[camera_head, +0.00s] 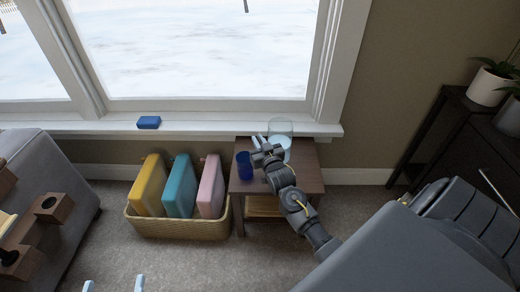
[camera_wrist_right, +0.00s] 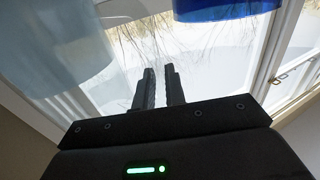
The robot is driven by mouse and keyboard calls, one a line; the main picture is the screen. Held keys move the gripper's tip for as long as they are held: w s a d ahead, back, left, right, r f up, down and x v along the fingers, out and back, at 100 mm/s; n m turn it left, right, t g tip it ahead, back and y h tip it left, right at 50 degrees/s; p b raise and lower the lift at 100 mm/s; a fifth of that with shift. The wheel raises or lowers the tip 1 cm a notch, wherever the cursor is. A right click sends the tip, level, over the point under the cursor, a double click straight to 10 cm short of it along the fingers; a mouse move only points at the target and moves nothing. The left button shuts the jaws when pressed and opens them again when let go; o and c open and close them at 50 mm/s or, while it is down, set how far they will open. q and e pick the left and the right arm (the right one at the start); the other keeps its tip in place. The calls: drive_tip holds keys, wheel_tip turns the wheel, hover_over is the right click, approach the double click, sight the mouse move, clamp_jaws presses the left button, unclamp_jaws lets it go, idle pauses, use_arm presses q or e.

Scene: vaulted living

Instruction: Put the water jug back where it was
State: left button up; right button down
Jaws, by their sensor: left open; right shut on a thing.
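The clear glass water jug (camera_head: 281,127) is at the back of the small wooden side table (camera_head: 308,178), below the window. My right gripper (camera_head: 260,143) is at the jug's left side, shut on it. In the right wrist view my right gripper's fingers (camera_wrist_right: 159,88) are close together; the part between them is hard to make out. A pale see-through shape, apparently the jug (camera_wrist_right: 50,45), fills the left of that view. Whether the jug touches the table is hidden. My left gripper (camera_head: 114,285) is open and empty at the bottom edge, with only its fingertips showing.
A blue cup (camera_head: 244,165) stands at the table's left, close to my right gripper; a blue thing (camera_wrist_right: 225,8) tops the wrist view. A wicker basket (camera_head: 180,228) with yellow, teal and pink items stands left. A blue block (camera_head: 149,122) lies on the windowsill (camera_head: 210,128).

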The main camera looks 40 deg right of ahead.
drive_tip(key=f, duration=0.1)
drive_tip(key=f+b, duration=0.1)
drive_tip(key=f, duration=0.1)
drive_tip(key=shift+w+d+b, duration=0.2)
drive_tip(key=shift+d+b, duration=0.05)
drive_tip(key=shift+b, duration=0.05)
use_arm(q)
wheel_tip(320, 180, up, 5)
drive_tip(key=s+d+m+t+h, duration=0.1)
drive_tip(key=d+t+h, duration=0.1)
drive_tip(key=h, duration=0.1)
drive_tip(key=shift+s+d+r+t+h, duration=0.2)
drive_tip(key=shift+s+d+t+h, duration=0.05)
drive_tip(key=shift+d+t+h, duration=0.05)
use_arm(e)
drive_tip(key=shift+f, duration=0.15)
drive_tip(key=shift+f, duration=0.15)
drive_tip(key=c, duration=1.5)
unclamp_jaws()
drive_tip(key=shift+s, duration=0.1)
drive_tip(key=shift+o, duration=0.2)
